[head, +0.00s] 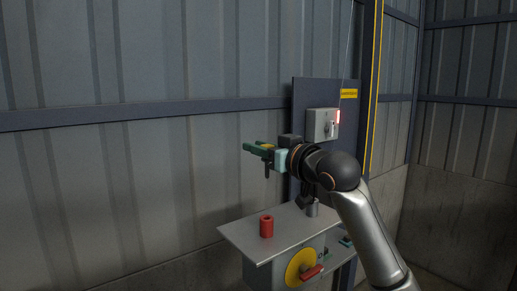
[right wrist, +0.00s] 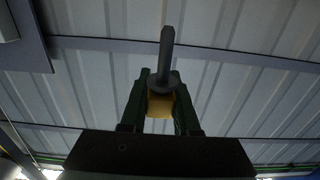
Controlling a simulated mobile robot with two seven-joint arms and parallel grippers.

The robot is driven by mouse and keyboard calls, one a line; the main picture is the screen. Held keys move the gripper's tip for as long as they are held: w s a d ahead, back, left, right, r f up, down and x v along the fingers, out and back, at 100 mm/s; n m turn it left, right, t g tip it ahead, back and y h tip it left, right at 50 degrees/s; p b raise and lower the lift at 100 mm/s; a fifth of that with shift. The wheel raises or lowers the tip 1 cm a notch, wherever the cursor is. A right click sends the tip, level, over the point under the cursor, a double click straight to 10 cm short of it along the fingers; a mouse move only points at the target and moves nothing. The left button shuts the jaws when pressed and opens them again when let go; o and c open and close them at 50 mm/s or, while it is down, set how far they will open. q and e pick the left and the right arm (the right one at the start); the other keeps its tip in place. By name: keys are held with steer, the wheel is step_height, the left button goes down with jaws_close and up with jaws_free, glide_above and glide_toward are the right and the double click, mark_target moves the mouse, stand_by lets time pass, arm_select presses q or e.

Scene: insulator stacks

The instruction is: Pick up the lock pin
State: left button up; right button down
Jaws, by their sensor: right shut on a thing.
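My right gripper (head: 257,149) is raised above the grey work table, well clear of its top. Its two green fingers are shut on the lock pin. In the head view the dark shaft of the lock pin (head: 267,171) hangs down below the fingers. In the right wrist view the dark lock pin (right wrist: 166,55) sticks out beyond the fingertips, with a wider collar at the fingers. A yellow part (right wrist: 160,105) sits between the fingers (right wrist: 160,95). My left gripper is not in view.
A red cylinder (head: 266,228) stands on the grey table (head: 240,236). A yellow disc (head: 298,265) with a red handle (head: 313,271) is on the cabinet front below. Behind my arm, a dark panel (head: 308,90) carries a grey switch box (head: 318,122). The left side is open.

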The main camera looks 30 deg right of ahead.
steer(key=shift+r, duration=1.3)
